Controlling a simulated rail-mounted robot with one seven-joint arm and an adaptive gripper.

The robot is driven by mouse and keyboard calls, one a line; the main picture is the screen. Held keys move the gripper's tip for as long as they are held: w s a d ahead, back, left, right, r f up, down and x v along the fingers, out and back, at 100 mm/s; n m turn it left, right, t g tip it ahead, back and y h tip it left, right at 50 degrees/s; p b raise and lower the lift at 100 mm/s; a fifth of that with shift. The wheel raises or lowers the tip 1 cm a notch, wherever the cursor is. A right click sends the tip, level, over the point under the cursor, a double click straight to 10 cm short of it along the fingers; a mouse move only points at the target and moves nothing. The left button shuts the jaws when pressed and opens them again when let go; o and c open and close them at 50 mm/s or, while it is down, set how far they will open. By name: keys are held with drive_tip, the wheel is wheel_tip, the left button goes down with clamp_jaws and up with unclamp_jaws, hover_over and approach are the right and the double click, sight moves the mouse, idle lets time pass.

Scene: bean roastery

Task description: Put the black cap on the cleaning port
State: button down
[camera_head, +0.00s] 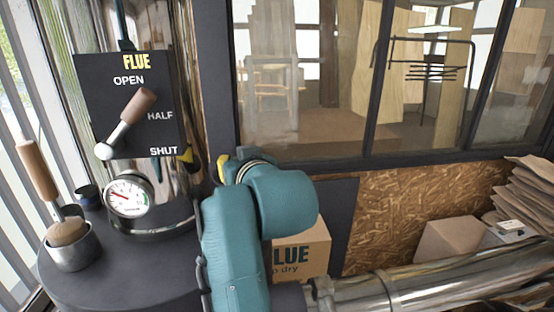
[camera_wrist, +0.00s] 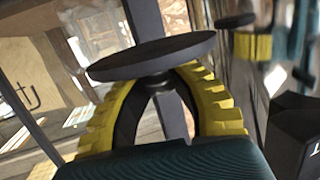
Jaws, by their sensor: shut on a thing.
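In the wrist view, my gripper (camera_wrist: 158,82) has its yellow ribbed fingers shut on the stem under the black cap (camera_wrist: 152,56). The cap is a flat, dark disc beyond the fingertips, slightly tilted in the picture. In the head view, a small yellow part of my gripper (camera_head: 222,166) shows beside the chrome flue pipe (camera_head: 208,70); my teal wrist hides the rest and the cap. The shiny pipe in the wrist view (camera_wrist: 248,80) mirrors the cap and yellow fingers. I cannot make out the cleaning port in either view.
The black flue panel (camera_head: 90,80) with its wood-handled lever (camera_head: 130,118) is left of my arm. A pressure gauge (camera_head: 128,196) and a metal cup (camera_head: 72,248) are below. A cardboard box (camera_head: 305,250) and a window (camera_head: 310,80) are behind.

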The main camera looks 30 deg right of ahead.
drive_tip(key=shift+f, duration=0.35)
wheel_tip(320, 180, down, 2)
drive_tip(key=shift+a+f, duration=0.1)
drive_tip(key=shift+f, duration=0.15)
wheel_tip(320, 180, down, 3)
drive_tip(key=shift+f+b, duration=0.1)
drive_tip(key=shift+b, duration=0.6)
drive_tip(key=shift+p, duration=0.35)
drive_tip(key=shift+f, duration=0.15)
idle(1.3)
drive_tip(key=shift+c, duration=1.8)
unclamp_jaws()
